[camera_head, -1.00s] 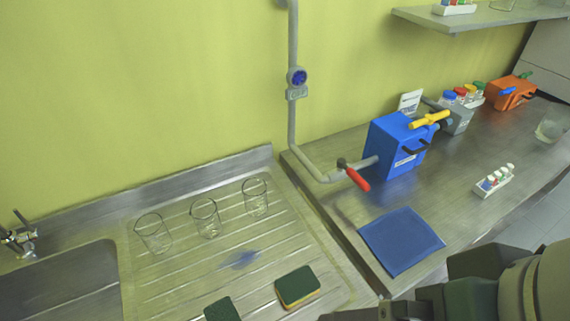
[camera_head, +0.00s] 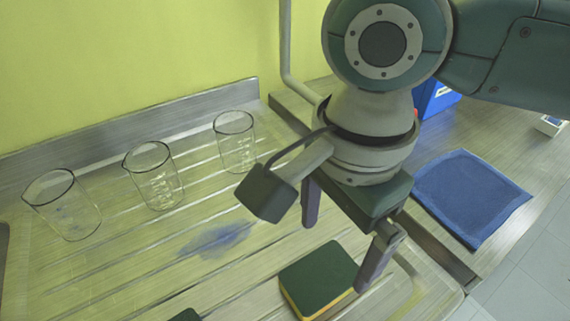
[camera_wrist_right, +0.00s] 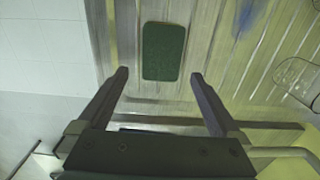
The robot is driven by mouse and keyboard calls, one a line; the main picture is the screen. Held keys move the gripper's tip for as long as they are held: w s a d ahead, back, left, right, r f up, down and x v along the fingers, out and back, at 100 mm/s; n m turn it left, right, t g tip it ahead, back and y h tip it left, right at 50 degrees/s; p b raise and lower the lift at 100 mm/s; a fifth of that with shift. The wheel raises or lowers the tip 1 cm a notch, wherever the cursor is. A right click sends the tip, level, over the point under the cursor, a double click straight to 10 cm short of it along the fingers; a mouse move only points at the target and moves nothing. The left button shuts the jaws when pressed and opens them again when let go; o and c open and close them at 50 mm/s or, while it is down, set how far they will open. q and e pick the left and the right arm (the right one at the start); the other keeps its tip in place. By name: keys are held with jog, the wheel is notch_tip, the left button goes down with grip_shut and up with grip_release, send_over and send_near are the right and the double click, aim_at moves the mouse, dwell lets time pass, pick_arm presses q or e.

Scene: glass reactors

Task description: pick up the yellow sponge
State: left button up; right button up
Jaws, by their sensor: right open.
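A sponge (camera_head: 318,278) with a dark green top and a yellow lower layer lies on the ribbed drainboard in the head view. Its green top (camera_wrist_right: 164,52) shows in the right wrist view, ahead of the fingertips and roughly between their lines. My right gripper (camera_head: 338,240) is open and empty, above and just behind the sponge in the head view; its fingers also show in the wrist view (camera_wrist_right: 160,76). A second dark green piece (camera_head: 186,315) is cut off at the bottom edge. My left gripper is not in view.
Three glass beakers (camera_head: 154,178) stand along the back of the drainboard (camera_head: 130,265). A blue stain (camera_head: 215,239) lies left of the sponge. A blue cloth (camera_head: 470,198) lies on the right counter, near a partly hidden blue box (camera_head: 436,98).

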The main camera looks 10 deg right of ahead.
aim_at(322, 274)
notch_tip(322, 274, down, 2)
jog(key=shift+s+f, duration=0.1)
jog(key=f, duration=0.1)
jog(key=f+b, duration=0.1)
jog(key=f, duration=0.3)
jog(key=shift+a+f, duration=0.25)
jog(key=shift+a, duration=0.1)
jog(key=c, duration=1.3)
notch_tip(322, 274, up, 20)
jog(key=p, duration=0.3)
jog(key=shift+r, duration=0.1)
